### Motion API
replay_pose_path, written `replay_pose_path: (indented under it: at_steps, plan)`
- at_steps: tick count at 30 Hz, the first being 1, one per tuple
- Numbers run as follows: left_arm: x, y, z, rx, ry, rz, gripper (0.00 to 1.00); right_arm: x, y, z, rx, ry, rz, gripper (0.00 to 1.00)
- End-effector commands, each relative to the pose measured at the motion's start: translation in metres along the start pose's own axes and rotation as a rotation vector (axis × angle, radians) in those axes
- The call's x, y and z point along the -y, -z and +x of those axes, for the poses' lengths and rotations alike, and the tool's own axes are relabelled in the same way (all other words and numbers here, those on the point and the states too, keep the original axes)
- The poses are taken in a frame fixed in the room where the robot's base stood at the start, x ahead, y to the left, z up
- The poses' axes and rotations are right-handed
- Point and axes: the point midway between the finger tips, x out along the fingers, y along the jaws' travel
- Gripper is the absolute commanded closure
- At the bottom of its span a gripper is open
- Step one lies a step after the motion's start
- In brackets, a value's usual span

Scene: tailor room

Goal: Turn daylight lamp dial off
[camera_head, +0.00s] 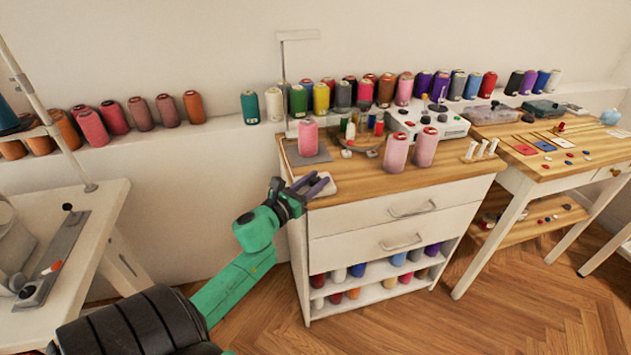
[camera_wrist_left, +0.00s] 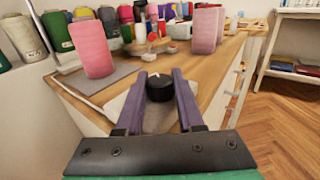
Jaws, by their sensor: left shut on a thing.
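The daylight lamp (camera_head: 299,35) stands at the left back of the wooden-topped cabinet, with a thin upright pole and a flat white head. A black round dial (camera_wrist_left: 160,88) sits at the cabinet's front left corner, on a pale base plate that also shows in the head view (camera_head: 327,189). My left gripper (camera_head: 313,184) reaches over this corner. In the left wrist view its two purple fingers (camera_wrist_left: 159,90) are on either side of the dial and shut on it. The head view hides most of the dial behind the fingers. My right gripper is not in view.
A pink spool (camera_head: 308,138) stands close behind the dial on a grey plate. Two more pink spools (camera_head: 396,152) stand to the right on the cabinet top (camera_head: 365,178). A sewing table (camera_head: 75,240) is at the left. The floor (camera_head: 400,320) in front is clear.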

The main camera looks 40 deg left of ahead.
Motion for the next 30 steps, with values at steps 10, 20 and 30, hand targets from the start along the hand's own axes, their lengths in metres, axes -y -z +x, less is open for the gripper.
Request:
replay_pose_path:
  at_steps: [10, 20, 30]
  plan:
    - [0.001, 0.0002, 0.0003, 0.003, -0.318, -0.004, 1.0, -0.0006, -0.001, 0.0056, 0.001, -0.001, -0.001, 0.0]
    - [0.0015, -0.0012, 0.001, 0.002, -0.629, -0.003, 1.0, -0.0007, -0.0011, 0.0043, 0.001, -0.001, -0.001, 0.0]
    - [0.0017, -0.0009, 0.0015, 0.001, -0.952, -0.003, 1.0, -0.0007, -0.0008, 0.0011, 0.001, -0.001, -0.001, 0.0]
